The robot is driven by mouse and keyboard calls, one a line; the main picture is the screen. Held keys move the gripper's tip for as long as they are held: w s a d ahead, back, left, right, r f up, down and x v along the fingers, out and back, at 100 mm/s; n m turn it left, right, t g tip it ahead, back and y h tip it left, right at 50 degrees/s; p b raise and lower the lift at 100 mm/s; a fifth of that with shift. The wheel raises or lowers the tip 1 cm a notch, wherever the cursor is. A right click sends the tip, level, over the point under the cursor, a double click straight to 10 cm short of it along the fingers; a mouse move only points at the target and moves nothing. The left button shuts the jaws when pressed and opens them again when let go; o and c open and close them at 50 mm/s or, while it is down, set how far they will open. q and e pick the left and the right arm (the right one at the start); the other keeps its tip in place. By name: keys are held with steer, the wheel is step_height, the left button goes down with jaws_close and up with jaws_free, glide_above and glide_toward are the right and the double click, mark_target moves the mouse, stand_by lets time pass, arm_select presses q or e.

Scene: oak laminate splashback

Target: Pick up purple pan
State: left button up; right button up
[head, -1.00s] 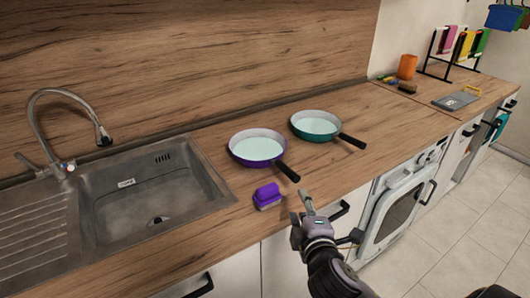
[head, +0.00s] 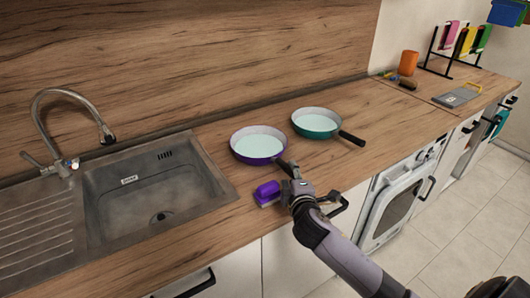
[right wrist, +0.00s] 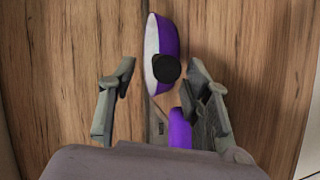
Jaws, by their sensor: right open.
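The purple pan (head: 258,158) lies on the wooden counter right of the sink, with its black handle (head: 285,168) pointing toward the front edge. My right gripper (head: 291,172) is at the handle's end and partly hides it. In the right wrist view the pan (right wrist: 168,38) is ahead, and the round black handle end (right wrist: 166,69) shows between the two spread fingers (right wrist: 160,78). The right gripper is open, with gaps on both sides of the handle. My left gripper is not in view.
A teal pan (head: 317,123) is behind to the right. The sink (head: 155,185) is at left.

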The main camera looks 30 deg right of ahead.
mark_target(289, 170)
steer(key=shift+x, duration=1.95)
steer(key=shift+f, duration=0.15)
steer(key=shift+c, duration=0.5)
jaws_close()
